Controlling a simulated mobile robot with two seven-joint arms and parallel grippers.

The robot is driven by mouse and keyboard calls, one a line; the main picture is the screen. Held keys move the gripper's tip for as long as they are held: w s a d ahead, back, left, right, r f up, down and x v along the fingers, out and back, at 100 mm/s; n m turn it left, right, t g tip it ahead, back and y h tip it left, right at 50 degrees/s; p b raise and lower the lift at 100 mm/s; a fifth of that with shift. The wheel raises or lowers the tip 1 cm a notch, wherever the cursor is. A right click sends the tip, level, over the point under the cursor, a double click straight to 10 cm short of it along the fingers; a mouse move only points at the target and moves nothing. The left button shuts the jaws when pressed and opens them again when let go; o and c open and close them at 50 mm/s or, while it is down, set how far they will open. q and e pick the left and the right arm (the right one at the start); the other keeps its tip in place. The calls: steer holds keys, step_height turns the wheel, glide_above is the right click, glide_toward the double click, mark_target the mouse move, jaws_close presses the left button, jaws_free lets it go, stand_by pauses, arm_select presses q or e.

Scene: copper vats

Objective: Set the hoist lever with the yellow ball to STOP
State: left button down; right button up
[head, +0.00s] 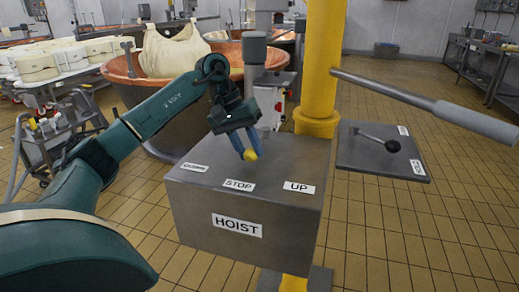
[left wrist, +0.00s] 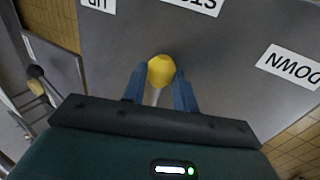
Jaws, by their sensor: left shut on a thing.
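The grey hoist box (head: 235,238) has labels DOWN (head: 194,167), STOP (head: 238,185) and UP (head: 299,188) along its top. The lever's yellow ball (head: 251,155) stands above the box top, roughly behind the STOP label; its exact setting is hard to tell. In the left wrist view the yellow ball (left wrist: 161,71) and a short piece of pale rod lie between my blue fingers, with STOP (left wrist: 195,5) ahead. My left gripper (head: 245,147) is shut on the lever at the ball. The lever's base is hidden. My right gripper is not in view.
A yellow post (head: 320,70) rises behind the box. At its right are a plate with a black-knobbed lever (head: 392,146) and a long grey bar (head: 400,95). A copper vat (head: 125,75) and a cart (head: 60,140) stand at the left. Tiled floor is open at the right.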

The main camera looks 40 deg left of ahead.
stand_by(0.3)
arm_select(q)
steer(key=c, duration=1.1)
jaws_free()
steer(key=shift+r, duration=0.1)
steer(key=p+v, duration=0.2)
steer(key=v, duration=1.1)
steer(key=shift+a, duration=0.1)
